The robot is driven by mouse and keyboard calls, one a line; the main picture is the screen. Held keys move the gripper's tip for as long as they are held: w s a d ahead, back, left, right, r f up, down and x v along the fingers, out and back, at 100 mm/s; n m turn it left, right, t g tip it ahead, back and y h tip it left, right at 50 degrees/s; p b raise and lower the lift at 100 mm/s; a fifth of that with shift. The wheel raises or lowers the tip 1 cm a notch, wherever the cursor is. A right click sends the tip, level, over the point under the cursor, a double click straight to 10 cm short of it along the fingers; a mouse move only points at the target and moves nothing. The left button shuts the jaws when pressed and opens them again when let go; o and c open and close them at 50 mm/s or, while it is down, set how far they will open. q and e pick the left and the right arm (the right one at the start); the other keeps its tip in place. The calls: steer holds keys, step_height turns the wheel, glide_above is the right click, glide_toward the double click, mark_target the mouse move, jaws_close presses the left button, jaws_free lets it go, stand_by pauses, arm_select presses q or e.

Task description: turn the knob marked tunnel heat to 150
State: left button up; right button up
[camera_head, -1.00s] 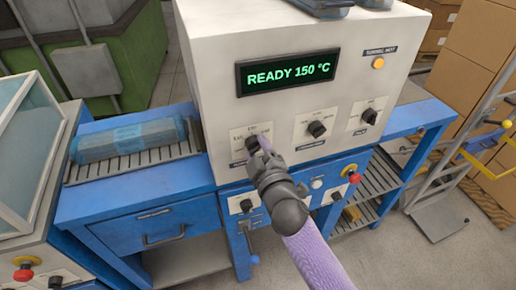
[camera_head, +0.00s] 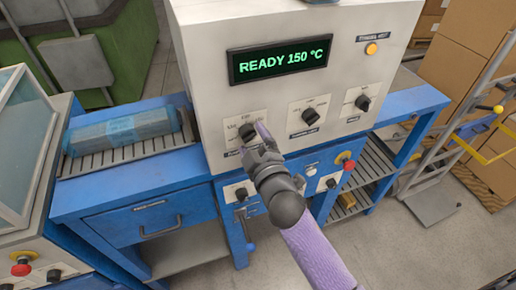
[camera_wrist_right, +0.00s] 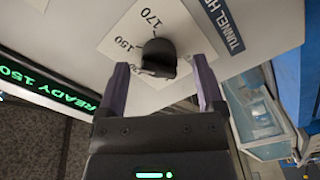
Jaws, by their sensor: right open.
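The tunnel heat knob (camera_head: 248,131) is the leftmost of the dark knobs on the pale panel. In the right wrist view the black knob (camera_wrist_right: 160,58) sits on a white dial plate (camera_wrist_right: 118,42) marked 130, 150 and 170, beside a label starting TUNNEL HE. My right gripper (camera_head: 256,143) is just in front of the knob. In the wrist view its two purple fingers (camera_wrist_right: 162,88) are apart, with the knob beyond and between their tips, apparently untouched. The knob's exact pointer direction is hard to tell. The display (camera_head: 282,60) reads READY 150 °C. My left gripper is not in view.
Two more knobs (camera_head: 309,115) sit to the right on the panel, with an amber lamp (camera_head: 371,49) above. A red button (camera_head: 348,165) is below. A wrapped bundle (camera_head: 124,133) lies on the rollers at left. Boxes and a trolley stand at right.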

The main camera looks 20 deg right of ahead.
steer(key=s, duration=0.9)
steer(key=shift+d+p, duration=0.15)
steer(key=shift+p, duration=0.15)
steer(key=s+f+m+g, duration=0.2)
steer(key=s+f+g, duration=0.15)
steer(key=f, duration=0.55)
steer(key=s+f+m+g, duration=0.1)
steer(key=s+f+g, duration=0.25)
steer(key=f, duration=0.55)
steer(key=s+f+m+g, duration=0.25)
steer(key=s+f, duration=0.25)
steer(key=f, duration=0.5)
steer(key=s+d+f+m+g, duration=0.1)
steer(key=s+f+g, duration=0.3)
steer(key=s, duration=0.6)
steer(key=s+d+f+m+g, duration=0.2)
steer(key=s+f, duration=0.4)
steer(key=s, duration=0.5)
steer(key=shift+s+d+g+h, duration=0.25)
steer(key=shift+d+g+h, duration=0.15)
steer(key=shift+d+g, duration=0.45)
